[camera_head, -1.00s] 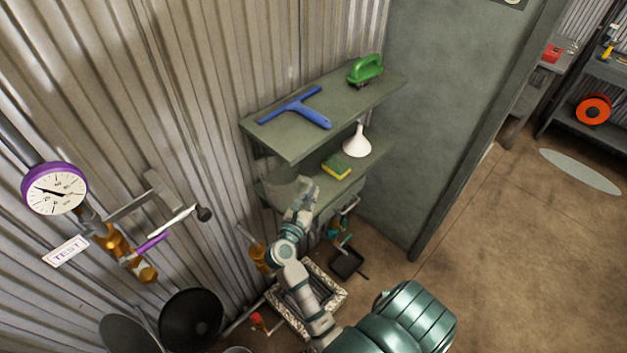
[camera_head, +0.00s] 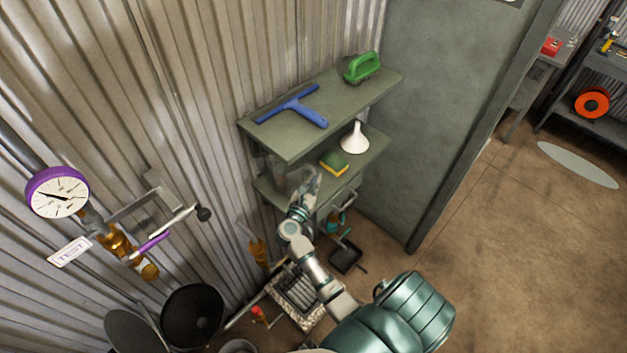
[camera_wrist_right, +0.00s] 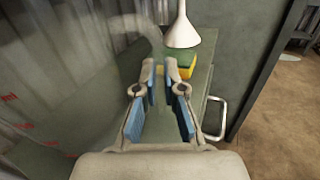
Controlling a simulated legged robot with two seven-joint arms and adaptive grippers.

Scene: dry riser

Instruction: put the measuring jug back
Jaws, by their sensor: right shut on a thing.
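The clear measuring jug (camera_head: 284,174) is at the left end of the lower shelf (camera_head: 357,162), under the upper shelf. It is see-through and hard to make out; I cannot tell whether its base touches the shelf. In the right wrist view the jug (camera_wrist_right: 75,95) fills the left side, with red marks on its wall and its handle curving toward my fingers. My right gripper (camera_head: 309,181) is shut on the jug, at its right side. The fingertips also show in the wrist view (camera_wrist_right: 160,72). My left gripper is out of view.
A yellow-green sponge (camera_head: 334,162) and white funnel (camera_head: 354,138) stand right of the jug. The upper shelf (camera_head: 330,112) holds a blue squeegee (camera_head: 296,107) and green brush (camera_head: 362,68). A gauge (camera_head: 57,193) and pipe valve (camera_head: 118,243) are on the left wall.

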